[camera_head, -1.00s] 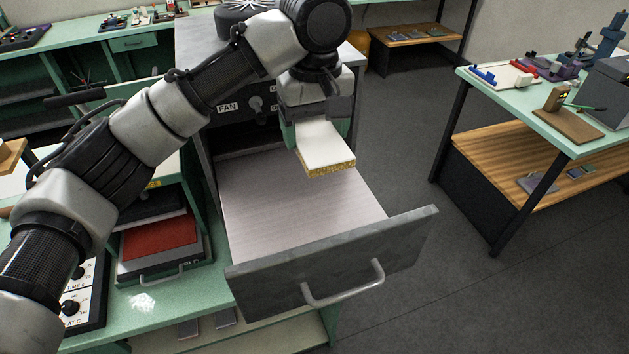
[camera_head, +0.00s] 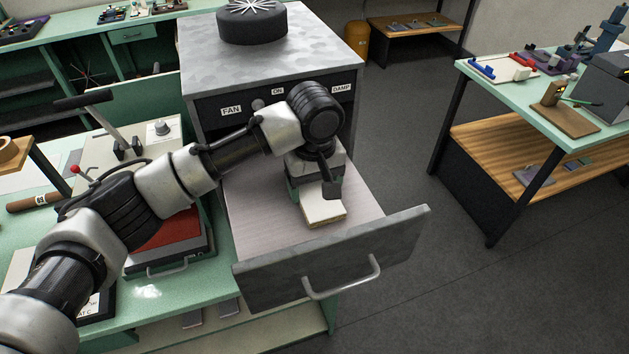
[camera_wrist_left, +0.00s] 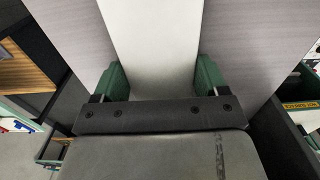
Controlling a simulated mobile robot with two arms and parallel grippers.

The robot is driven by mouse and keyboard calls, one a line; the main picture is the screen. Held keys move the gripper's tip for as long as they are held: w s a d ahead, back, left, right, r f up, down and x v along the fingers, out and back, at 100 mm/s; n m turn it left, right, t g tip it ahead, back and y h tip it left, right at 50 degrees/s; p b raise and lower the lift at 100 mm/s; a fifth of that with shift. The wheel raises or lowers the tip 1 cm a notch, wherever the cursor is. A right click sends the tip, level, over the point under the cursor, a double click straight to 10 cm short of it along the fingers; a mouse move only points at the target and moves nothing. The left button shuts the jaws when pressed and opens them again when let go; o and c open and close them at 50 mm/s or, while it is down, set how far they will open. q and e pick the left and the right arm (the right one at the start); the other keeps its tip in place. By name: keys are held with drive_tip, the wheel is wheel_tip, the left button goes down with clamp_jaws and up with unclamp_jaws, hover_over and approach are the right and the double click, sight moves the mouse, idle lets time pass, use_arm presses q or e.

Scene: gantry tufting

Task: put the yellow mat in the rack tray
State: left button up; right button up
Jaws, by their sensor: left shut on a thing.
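The yellow mat (camera_head: 327,221) shows as a small block with a white top and a speckled yellow edge. My left gripper (camera_head: 311,197) is shut on it and holds it over the open drawer, which looks like the rack tray (camera_head: 262,227). In the left wrist view the mat's white face (camera_wrist_left: 151,45) lies between the green fingers of the left gripper (camera_wrist_left: 152,82). The tray's pale, lined floor (camera_wrist_left: 235,40) shows on both sides of it. I cannot tell whether the mat touches the floor. My right gripper is not in view.
The grey drawer front (camera_head: 335,260) with its bar handle stands at the near side. The cabinet (camera_head: 270,60) with FAN and DAMP labels rises behind. A red-topped press (camera_head: 165,232) is close on the left. Open floor lies to the right, before a green-topped table (camera_head: 560,125).

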sight(315, 188)
use_arm(q)
drive_tip(key=o, duration=0.9)
drive_tip(key=shift+r, duration=0.3)
drive_tip(key=shift+r+b, duration=1.9)
drive_tip(key=shift+r, duration=3.85)
